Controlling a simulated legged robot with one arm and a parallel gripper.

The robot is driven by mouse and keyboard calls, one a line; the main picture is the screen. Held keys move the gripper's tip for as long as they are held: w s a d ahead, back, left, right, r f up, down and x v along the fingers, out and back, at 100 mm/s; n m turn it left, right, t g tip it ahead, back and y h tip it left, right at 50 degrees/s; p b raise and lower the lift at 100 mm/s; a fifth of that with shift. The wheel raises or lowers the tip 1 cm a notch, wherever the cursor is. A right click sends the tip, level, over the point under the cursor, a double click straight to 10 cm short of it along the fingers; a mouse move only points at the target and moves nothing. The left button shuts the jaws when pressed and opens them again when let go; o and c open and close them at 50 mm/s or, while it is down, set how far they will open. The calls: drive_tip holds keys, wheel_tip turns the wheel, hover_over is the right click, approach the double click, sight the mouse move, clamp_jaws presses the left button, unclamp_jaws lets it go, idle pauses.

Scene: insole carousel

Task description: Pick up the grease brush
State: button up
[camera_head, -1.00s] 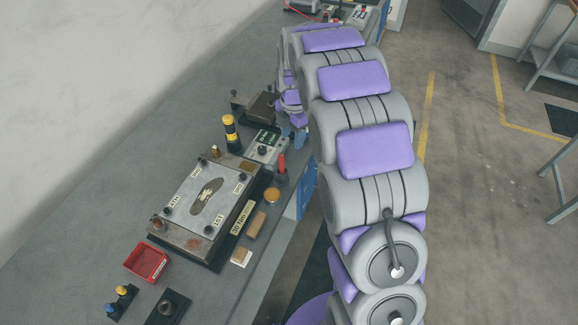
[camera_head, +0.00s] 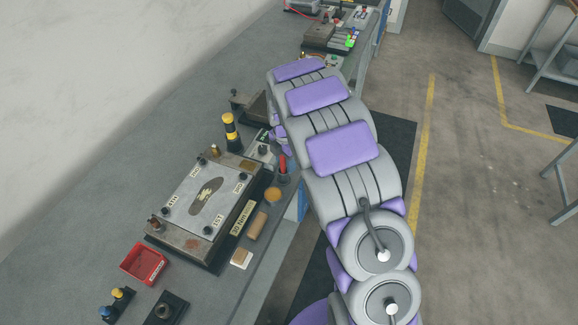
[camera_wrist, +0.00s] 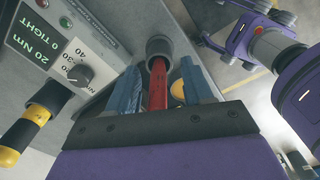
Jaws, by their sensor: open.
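The grease brush appears to be the slim red handle (camera_head: 283,162) standing upright in a dark round holder (camera_head: 283,176) near the bench's front edge. In the wrist view the red handle (camera_wrist: 158,88) lies between the two blue fingers of my gripper (camera_wrist: 160,72), which are apart on either side of it. I cannot tell whether either finger touches it. The dark holder (camera_wrist: 159,47) shows past the fingertips. The bristles are hidden. In the head view my arm hides most of the gripper.
A yellow-and-black handled tool (camera_head: 231,132) stands behind the metal plate fixture (camera_head: 207,200). An orange-topped round pot (camera_head: 273,195) is close to the holder. A control box with a knob (camera_wrist: 45,40) shows in the wrist view. A red tray (camera_head: 144,263) sits at the front left.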

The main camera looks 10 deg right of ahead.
drive_tip(key=a, duration=0.3)
drive_tip(key=shift+a, duration=0.3)
drive_tip(key=shift+c, duration=0.3)
drive_tip(key=d, duration=0.5)
drive_tip(key=c, duration=0.6)
drive_tip(key=shift+c, duration=0.7)
drive_tip(key=a, duration=0.4)
clamp_jaws()
drive_tip(key=shift+d, duration=1.1)
drive_tip(key=r, duration=0.3)
drive_tip(key=r+p, duration=0.1)
drive_tip(key=r, duration=0.2)
drive_tip(key=r+p, duration=0.1)
drive_tip(key=r, duration=0.2)
drive_tip(key=shift+a, duration=0.3)
drive_tip(key=shift+r, duration=0.45)
